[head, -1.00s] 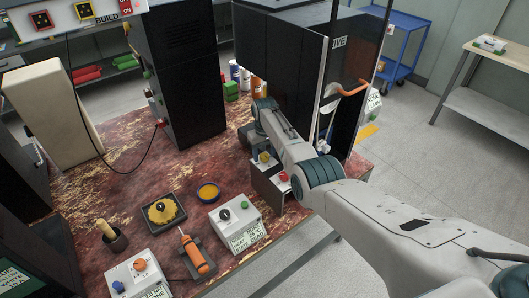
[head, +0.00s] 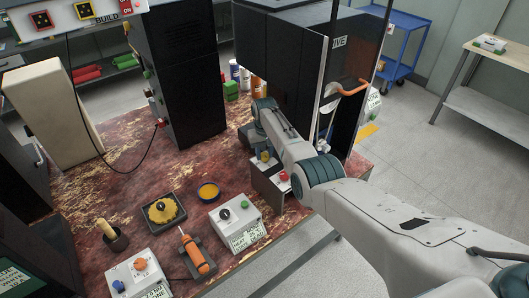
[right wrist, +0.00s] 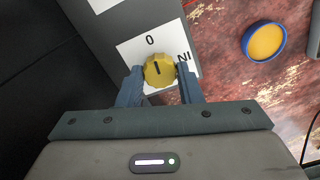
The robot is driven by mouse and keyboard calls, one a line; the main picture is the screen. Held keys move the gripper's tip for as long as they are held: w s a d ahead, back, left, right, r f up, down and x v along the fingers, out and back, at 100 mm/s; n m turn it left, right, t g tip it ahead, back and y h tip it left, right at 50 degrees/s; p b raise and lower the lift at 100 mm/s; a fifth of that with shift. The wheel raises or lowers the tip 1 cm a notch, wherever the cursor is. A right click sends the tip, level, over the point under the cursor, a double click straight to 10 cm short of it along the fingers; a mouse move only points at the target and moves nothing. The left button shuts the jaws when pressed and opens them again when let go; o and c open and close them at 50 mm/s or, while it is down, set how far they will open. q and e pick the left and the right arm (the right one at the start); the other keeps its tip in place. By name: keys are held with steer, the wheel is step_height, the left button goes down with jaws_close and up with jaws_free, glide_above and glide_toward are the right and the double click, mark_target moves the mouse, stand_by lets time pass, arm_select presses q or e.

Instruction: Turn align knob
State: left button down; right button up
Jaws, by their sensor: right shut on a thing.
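A round yellow knob (right wrist: 159,70) with a short dark pointer line sits on a white plate (right wrist: 135,52) marked "0" and "IN" in the right wrist view. The pointer line is directed roughly at the "0". My right gripper (right wrist: 160,76) is shut on the knob, one finger on each side. In the head view the yellow knob (head: 264,157) shows small beside my right wrist, which hides much of the grip. My left gripper is not in view.
A red button (head: 283,176) is close below my right forearm. A grey box with a black knob (head: 224,214), an orange tool (head: 195,255) and a blue-rimmed dish (head: 208,191) stand on the worn red bench. Tall black cabinets stand behind.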

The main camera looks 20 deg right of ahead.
steer(key=m, duration=0.9)
steer(key=shift+m+p, duration=0.4)
steer(key=m, duration=0.4)
steer(key=shift+m, duration=2.2)
steer(key=o, duration=1)
steer(key=shift+c, duration=0.2)
